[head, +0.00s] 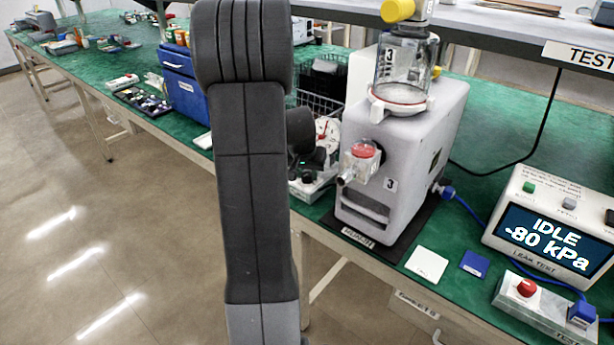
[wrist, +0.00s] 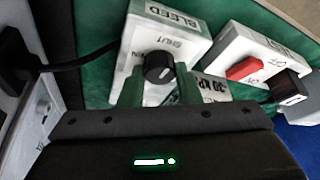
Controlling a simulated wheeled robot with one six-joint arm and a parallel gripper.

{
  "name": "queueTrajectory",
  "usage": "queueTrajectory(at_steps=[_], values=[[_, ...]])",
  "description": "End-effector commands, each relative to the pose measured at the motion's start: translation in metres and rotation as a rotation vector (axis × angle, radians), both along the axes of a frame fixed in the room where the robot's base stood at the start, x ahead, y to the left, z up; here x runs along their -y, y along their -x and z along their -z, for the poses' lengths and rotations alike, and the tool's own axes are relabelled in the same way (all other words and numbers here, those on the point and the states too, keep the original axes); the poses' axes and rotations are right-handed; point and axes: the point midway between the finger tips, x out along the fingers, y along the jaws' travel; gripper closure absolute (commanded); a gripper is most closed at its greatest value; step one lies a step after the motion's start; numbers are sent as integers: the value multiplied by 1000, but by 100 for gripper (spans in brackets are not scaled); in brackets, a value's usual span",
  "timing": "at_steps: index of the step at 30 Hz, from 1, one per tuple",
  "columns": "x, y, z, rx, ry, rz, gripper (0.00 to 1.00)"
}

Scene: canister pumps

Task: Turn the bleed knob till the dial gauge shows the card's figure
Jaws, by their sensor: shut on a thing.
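The bleed knob (wrist: 159,68) is black with a pale pointer mark, on a white box (wrist: 190,32) lettered BLEED and SHUT in the wrist view. My gripper (wrist: 160,86) has its two green fingers on either side of the knob and is shut on it. A white card (wrist: 215,88) beside the box shows part of a figure, seemingly "30 kPa", partly cut off by a finger. In the head view the dial gauge (head: 329,130) has a white face with red marking, partly hidden by my arm; its reading is too small to tell.
The grey canister pump (head: 420,150) stands right of my gripper. A tester (head: 550,225) reads IDLE -80 kPa. A box with a red rocker switch (wrist: 243,68) sits close right of the bleed box. A black cable (wrist: 85,62) runs at left.

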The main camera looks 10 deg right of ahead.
Motion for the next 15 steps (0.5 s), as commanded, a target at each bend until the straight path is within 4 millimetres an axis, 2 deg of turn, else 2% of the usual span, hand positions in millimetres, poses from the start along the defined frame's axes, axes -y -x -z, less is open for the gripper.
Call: queueTrajectory(at_steps=[2, 15], values=[[-1, -1, 5, 2, 1, 53, 92], [-3, -3, 4, 2, 1, 462, 92]])
